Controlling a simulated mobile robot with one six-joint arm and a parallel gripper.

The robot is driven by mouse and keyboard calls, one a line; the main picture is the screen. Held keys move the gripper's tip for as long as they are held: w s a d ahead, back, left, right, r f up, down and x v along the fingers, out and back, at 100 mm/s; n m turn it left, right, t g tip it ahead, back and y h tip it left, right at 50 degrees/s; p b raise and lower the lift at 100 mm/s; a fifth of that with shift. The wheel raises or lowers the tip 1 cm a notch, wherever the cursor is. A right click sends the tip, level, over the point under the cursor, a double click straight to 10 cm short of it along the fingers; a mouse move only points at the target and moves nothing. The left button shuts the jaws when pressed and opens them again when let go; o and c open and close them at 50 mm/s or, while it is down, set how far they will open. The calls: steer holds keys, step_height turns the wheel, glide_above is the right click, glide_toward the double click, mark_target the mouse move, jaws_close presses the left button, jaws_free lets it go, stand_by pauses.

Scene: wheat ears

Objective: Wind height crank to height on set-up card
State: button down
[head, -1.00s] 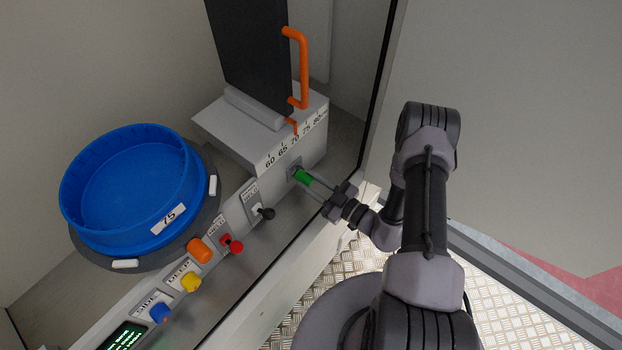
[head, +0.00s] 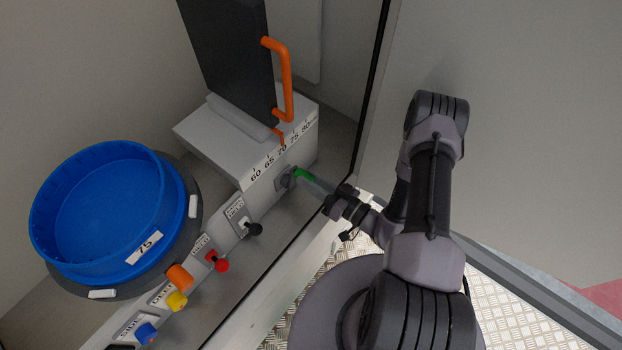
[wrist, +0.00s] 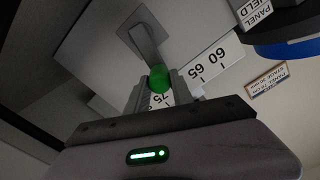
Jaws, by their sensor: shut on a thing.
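The height crank has a green handle (head: 305,175) on a grey hub (head: 287,180) at the front of the white housing (head: 215,145). My gripper (head: 318,185) is shut on the green handle from the right. In the wrist view the green handle (wrist: 159,79) sits between the two fingers, with the grey crank arm (wrist: 141,42) beyond it. The height scale (head: 281,151) reads 60 to 80 mm, and the orange pointer (head: 282,139) stands at about 70. The blue round tub (head: 110,205) carries a card (head: 146,248) marked 75. I see no other set-up card clearly.
A black-handled switch (head: 253,229), a red knob (head: 218,262), an orange knob (head: 179,276), a yellow button (head: 177,301) and a blue button (head: 147,333) line the panel left of the crank. An orange handle (head: 286,80) stands on the dark upright panel (head: 228,55) above.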

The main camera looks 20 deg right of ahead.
steer(key=shift+w+d+f+m, duration=0.1)
steer(key=shift+d+m, duration=0.05)
steer(key=shift+m, duration=0.15)
stand_by(0.4)
steer(key=c, duration=1.1)
jaws_free()
steer(key=p+v, duration=0.2)
steer(key=v, duration=1)
